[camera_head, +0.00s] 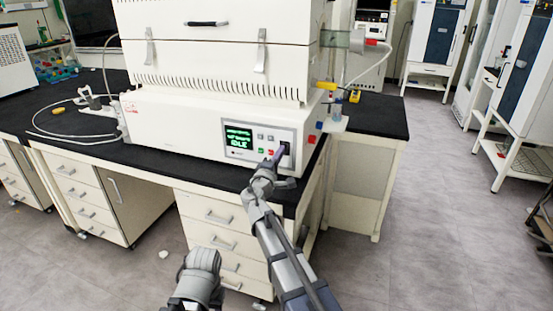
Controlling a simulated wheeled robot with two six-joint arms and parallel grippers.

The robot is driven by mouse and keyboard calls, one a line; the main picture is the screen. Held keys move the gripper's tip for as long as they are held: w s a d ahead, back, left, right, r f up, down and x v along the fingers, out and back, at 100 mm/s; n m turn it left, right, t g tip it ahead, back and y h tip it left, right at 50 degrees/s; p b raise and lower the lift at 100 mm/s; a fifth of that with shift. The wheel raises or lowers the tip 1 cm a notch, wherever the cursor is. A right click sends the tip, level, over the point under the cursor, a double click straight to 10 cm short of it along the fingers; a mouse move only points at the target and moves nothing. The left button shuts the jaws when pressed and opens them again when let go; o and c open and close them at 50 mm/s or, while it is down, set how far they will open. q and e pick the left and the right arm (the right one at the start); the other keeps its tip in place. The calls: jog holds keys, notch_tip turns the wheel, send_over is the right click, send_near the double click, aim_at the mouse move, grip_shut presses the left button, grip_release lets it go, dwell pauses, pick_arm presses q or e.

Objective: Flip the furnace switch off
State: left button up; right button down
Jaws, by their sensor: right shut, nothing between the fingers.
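The furnace (170,125) is a white bench-top unit with a green-lit display (238,138) reading IDLE. Its dark switch (286,147) is at the right end of the front panel, partly hidden by my right gripper. My right gripper (278,155) is shut and empty, with its tip right in front of the switch. I cannot tell whether the tip touches it, nor which way the switch is set. Part of my left arm shows at the bottom, but its gripper is not visible.
The furnace stands on a black-topped bench (180,160) with white drawers (215,215) below. A small red button (311,139) is on the furnace's right side. A yellow object (354,96) lies on the bench at right. Grey floor (430,220) is open to the right.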

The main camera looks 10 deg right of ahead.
jog(key=shift+w+d, duration=0.1)
jog(key=shift+w, duration=0.1)
pick_arm(q)
jog(key=shift+s+r, duration=0.1)
jog(key=shift+r, duration=0.1)
pick_arm(e)
jog(key=shift+w+d+r, duration=0.1)
jog(key=shift+w+r, duration=0.1)
jog(key=shift+r, duration=0.05)
pick_arm(q)
jog(key=shift+s+a+r+p, duration=0.15)
jog(key=shift+a+r+p, duration=0.5)
jog(key=shift+r+p, duration=0.3)
pick_arm(e)
jog(key=r+v, duration=0.3)
jog(key=v, duration=1.1)
jog(key=shift+s, duration=0.2)
pick_arm(q)
jog(key=shift+f, duration=0.1)
pick_arm(e)
jog(key=shift+r, duration=0.1)
